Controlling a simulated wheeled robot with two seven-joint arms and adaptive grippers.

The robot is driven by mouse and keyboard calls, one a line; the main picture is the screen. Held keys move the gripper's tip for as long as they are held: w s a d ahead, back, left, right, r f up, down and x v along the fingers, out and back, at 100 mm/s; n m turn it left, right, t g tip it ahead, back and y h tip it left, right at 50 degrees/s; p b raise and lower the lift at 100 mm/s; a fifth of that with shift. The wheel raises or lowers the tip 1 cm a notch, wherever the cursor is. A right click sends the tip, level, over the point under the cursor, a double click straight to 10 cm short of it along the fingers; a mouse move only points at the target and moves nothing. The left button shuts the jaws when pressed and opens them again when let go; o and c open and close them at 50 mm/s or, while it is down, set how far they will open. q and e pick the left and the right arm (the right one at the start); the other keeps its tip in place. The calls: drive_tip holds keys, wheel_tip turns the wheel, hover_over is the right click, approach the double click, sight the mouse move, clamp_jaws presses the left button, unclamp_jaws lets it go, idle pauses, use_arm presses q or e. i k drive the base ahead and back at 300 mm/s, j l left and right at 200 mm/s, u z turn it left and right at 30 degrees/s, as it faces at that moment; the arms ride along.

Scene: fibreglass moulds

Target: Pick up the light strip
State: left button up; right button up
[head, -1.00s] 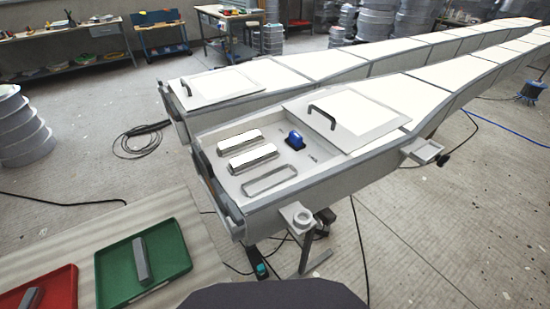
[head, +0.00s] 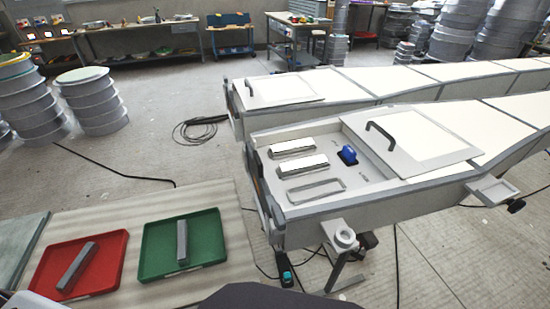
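Two light strips with bright white tops sit in the near end of the front mould, the far one (head: 292,146) behind the near one (head: 302,164). In front of them is an empty rectangular slot frame (head: 316,189). A grey bar (head: 77,267) lies in the red tray (head: 104,256), and another grey bar (head: 182,242) lies in the green tray (head: 210,244). Both bars look unlit. Neither of my grippers shows in the head view.
A blue knob (head: 348,154) stands beside the strips. A lid with a black handle (head: 380,131) lies on the mould to the right. Open floor lies left of the moulds, with a cable coil (head: 197,132).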

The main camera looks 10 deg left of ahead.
sight(183, 257)
drive_tip(key=u, duration=1.5)
drive_tip(key=k+z, duration=0.45)
drive_tip(key=i, duration=0.4)
